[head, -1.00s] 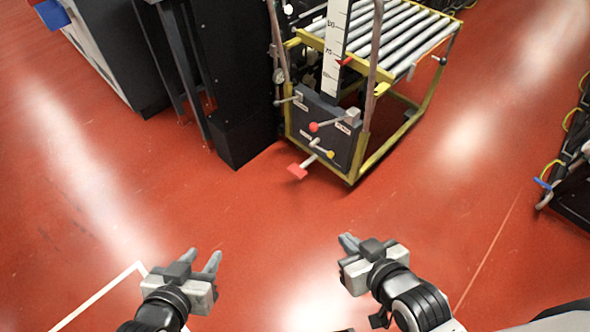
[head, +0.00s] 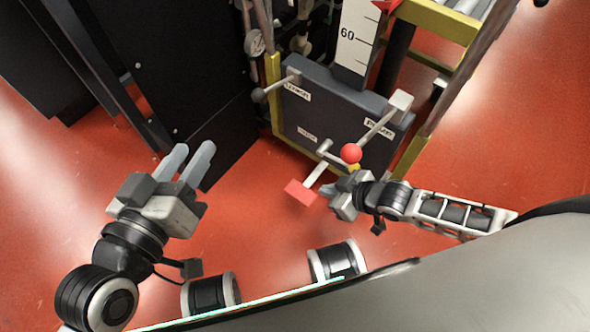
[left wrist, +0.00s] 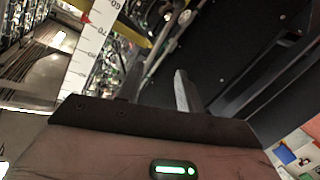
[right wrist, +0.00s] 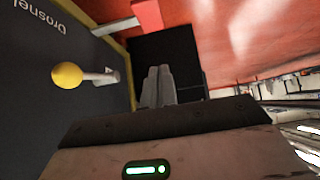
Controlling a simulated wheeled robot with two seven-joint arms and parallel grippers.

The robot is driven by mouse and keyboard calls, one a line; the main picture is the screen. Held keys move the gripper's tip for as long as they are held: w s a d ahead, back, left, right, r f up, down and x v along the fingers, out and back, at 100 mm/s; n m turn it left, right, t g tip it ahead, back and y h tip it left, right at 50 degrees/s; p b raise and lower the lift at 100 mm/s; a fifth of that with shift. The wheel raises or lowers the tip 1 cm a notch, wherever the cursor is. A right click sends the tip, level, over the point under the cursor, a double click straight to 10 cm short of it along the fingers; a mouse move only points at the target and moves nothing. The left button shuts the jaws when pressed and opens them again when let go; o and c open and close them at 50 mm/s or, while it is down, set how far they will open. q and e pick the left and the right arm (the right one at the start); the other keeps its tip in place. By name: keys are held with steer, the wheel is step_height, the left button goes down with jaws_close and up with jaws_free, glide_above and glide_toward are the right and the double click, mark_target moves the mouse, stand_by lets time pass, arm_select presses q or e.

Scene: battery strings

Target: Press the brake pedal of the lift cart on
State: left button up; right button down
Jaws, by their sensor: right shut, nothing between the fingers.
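The lift cart's dark control panel (head: 340,110) faces me. A red pedal (head: 300,193) on a light rod sticks out low at its front. The pedal also shows at the top of the right wrist view (right wrist: 148,14). My right gripper (head: 336,188) is shut and empty, just right of the pedal in the head view; whether they touch is unclear. A yellow knob (right wrist: 67,75) is left of its fingers in the right wrist view, mostly hidden in the head view. My left gripper (head: 190,162) is open and empty, left of the pedal, fingers apart.
A red-ball lever (head: 350,153) and a grey-ball lever (head: 258,95) project from the panel. A black cabinet (head: 180,80) stands to the left. The cart's yellow frame (head: 408,160) is on the right. Red floor around the pedal is clear.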

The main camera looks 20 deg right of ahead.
mark_target(297, 191)
arm_select(q)
steer(key=shift+w+d, duration=0.1)
steer(key=shift+w, duration=0.05)
arm_select(e)
steer(key=shift+w+d+f, duration=0.25)
steer(key=shift+d+f, duration=0.05)
steer(key=shift+f, duration=0.25)
